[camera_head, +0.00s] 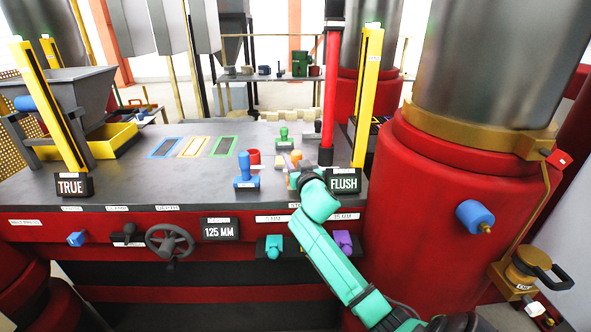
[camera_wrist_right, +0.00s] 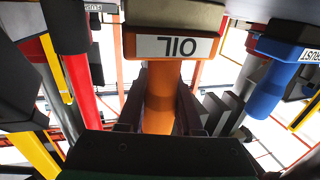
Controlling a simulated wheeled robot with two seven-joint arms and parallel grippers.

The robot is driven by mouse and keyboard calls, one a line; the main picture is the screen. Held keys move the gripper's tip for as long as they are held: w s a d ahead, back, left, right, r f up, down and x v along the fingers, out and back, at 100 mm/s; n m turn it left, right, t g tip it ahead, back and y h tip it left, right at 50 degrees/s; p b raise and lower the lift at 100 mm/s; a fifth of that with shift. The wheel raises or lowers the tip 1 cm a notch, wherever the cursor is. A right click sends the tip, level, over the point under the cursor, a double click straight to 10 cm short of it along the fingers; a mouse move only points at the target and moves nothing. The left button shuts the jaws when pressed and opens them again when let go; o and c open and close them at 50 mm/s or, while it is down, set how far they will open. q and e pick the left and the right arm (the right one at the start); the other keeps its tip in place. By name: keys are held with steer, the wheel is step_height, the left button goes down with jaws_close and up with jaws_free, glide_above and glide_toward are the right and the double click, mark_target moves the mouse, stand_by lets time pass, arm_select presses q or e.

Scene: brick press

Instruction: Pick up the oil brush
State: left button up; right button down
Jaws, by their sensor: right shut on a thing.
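The oil brush (camera_wrist_right: 166,110) shows in the right wrist view as an orange handle under an orange block with an upside-down OIL label and a pale head above. My right gripper (camera_wrist_right: 159,95) is shut on the orange handle, one dark finger on each side. In the head view my teal right wrist covers much of this spot, so I cannot tell there whether the brush is lifted clear of the table. My left gripper is not in view.
A blue-handled tool (camera_head: 246,172) stands left of my right wrist. A green-handled one (camera_head: 283,134) stands farther back. The grey tabletop (camera_head: 130,185) is free at left.

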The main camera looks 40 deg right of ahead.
step_height(320, 180, up, 20)
